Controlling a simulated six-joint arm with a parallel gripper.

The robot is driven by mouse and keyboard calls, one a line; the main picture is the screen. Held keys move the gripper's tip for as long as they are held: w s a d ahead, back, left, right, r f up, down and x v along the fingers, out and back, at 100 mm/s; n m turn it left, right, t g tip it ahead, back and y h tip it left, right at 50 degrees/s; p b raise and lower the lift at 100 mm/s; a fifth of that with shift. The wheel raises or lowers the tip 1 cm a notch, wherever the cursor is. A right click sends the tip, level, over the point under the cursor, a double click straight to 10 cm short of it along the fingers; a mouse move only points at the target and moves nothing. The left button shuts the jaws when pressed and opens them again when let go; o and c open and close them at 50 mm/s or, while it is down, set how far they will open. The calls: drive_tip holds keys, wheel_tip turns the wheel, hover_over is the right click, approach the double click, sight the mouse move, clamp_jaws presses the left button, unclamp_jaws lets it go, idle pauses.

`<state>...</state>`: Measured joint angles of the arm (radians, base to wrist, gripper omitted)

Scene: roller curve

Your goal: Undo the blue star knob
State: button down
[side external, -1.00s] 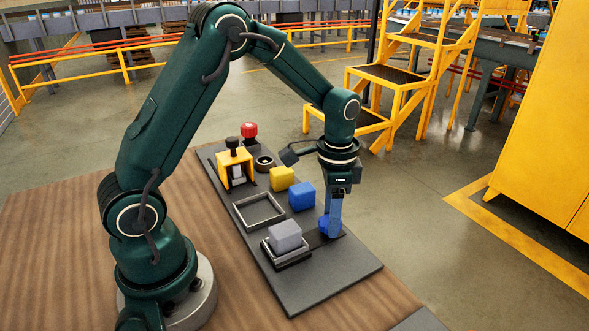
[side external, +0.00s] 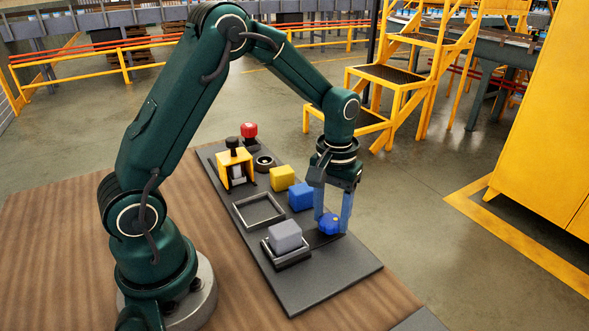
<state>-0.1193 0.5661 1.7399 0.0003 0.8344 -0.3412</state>
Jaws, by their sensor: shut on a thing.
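The blue star knob (side external: 330,224) sits low over a dark patch at the right edge of the grey board. My gripper (side external: 332,222) points straight down over it, with one blue finger on each side of the knob. The fingers are shut on the knob, and its lobed front shows between them. What lies under the knob is hidden.
A blue cube (side external: 301,196) stands just behind the fingers, with a yellow cube (side external: 282,178) beyond. A grey cube (side external: 285,236) sits in a tray at the left. An empty square frame (side external: 259,210) and a yellow fixture (side external: 235,166) lie farther back. The board's (side external: 325,280) front is bare.

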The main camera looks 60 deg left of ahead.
sight(330, 219)
drive_tip(key=n, duration=0.7)
drive_tip(key=shift+f, duration=0.1)
drive_tip(key=n, duration=0.7)
drive_tip(key=shift+s, duration=0.1)
drive_tip(key=shift+n, duration=0.3)
drive_tip(key=shift+c, duration=1.4)
unclamp_jaws()
drive_tip(key=shift+r, duration=2.6)
